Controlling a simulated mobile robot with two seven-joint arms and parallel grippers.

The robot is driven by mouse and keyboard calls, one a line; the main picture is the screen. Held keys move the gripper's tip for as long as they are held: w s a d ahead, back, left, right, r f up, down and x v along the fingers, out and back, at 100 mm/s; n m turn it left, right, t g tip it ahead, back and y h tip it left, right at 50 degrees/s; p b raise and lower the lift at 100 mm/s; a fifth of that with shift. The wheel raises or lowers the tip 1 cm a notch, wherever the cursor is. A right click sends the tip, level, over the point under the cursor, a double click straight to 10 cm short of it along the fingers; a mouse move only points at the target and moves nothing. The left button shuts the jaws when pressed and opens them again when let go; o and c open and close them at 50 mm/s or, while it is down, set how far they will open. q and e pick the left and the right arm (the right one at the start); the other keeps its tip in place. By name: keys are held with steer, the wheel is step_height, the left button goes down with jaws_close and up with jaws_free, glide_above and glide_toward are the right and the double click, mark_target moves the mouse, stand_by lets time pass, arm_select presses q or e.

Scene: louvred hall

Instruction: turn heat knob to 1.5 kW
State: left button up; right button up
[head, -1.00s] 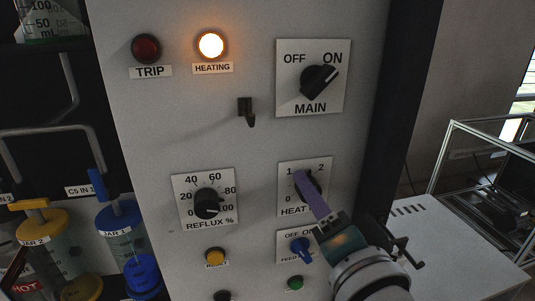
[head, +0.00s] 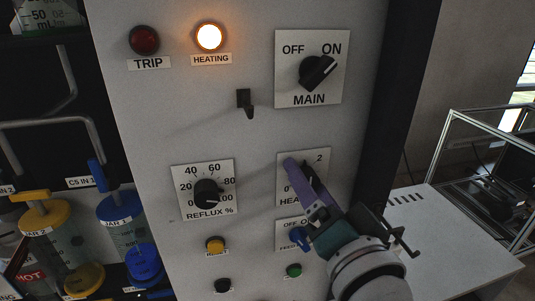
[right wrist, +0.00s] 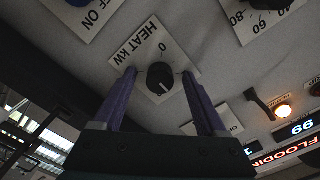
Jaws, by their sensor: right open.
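The heat knob (head: 309,175) is a black rotary knob on a white HEAT plate (head: 319,158) on the grey panel. In the head view my purple finger hides much of the knob, the "1" mark and part of the label. My right gripper (head: 301,172) is at the plate with its jaws apart. In the right wrist view the heat knob (right wrist: 160,78) sits between the two purple fingertips of my right gripper (right wrist: 159,74), with a gap on each side. The knob's exact setting is hard to read. My left gripper is out of view.
The MAIN switch (head: 317,72) is above, pointing toward ON. The REFLUX % knob (head: 208,193) is left, the blue feed switch (head: 299,238) just below. A hook (head: 245,102) juts from the panel. The HEATING lamp (head: 209,37) glows; the TRIP lamp (head: 144,40) is dark.

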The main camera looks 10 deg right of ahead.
steer(key=s+p, duration=0.2)
steer(key=s, duration=0.5)
steer(key=shift+d, duration=0.15)
steer(key=shift+s, duration=0.1)
steer(key=s+b, duration=0.2)
steer(key=s, duration=0.7)
steer(key=shift+s+d+b, duration=0.15)
steer(key=shift+s+b, duration=0.2)
steer(key=shift+s, duration=0.05)
stand_by(0.5)
stand_by(0.4)
